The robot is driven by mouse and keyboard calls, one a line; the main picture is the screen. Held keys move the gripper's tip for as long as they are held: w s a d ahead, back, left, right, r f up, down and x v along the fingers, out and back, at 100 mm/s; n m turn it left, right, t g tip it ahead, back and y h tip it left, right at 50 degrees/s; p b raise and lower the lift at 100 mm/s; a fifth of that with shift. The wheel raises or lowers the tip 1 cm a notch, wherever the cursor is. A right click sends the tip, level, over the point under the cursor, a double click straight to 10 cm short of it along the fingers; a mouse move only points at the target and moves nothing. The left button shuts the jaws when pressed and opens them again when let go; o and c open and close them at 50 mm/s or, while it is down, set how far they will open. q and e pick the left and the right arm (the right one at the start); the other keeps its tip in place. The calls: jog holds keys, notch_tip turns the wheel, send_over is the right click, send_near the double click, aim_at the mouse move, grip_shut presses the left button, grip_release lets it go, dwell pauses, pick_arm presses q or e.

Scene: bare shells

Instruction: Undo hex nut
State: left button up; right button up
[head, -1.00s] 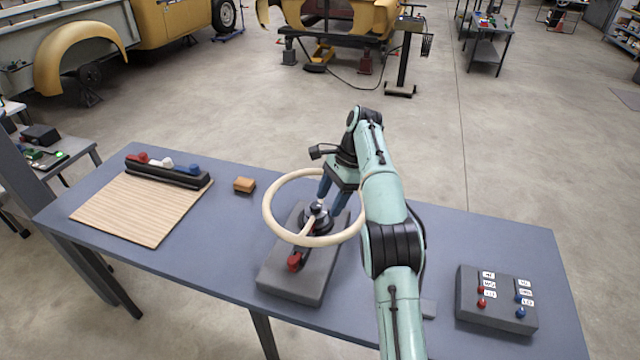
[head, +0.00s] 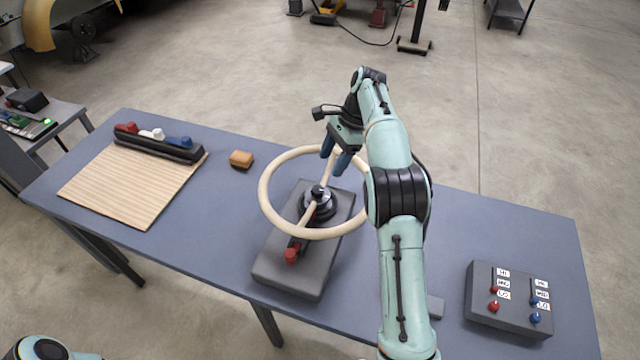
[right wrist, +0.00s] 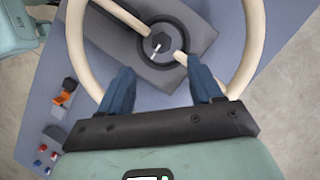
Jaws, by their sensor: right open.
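The dark hex nut (head: 319,191) sits on the hub at the centre of a cream steering wheel (head: 287,229). The wheel is mounted on a grey base block (head: 287,279) on the table. In the right wrist view, the nut (right wrist: 160,42) shows a pale line across its top. My right gripper (head: 333,161) is open and empty, above the far part of the wheel and apart from the nut. In the right wrist view, its blue fingers (right wrist: 162,72) are spread, with the nut beyond the gap between them. My left gripper is out of view.
A red knob (head: 291,255) is on the base's near side. The blue-grey table (head: 222,221) also holds a wooden board (head: 127,187), a rack with coloured pieces (head: 160,147), an orange-brown block (head: 241,159) and a switch box (head: 510,308). Table space left of the base is clear.

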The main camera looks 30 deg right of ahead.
aim_at(318, 189)
jog(key=x, duration=1)
jog(key=shift+w, duration=0.15)
jog(key=c, duration=1.1)
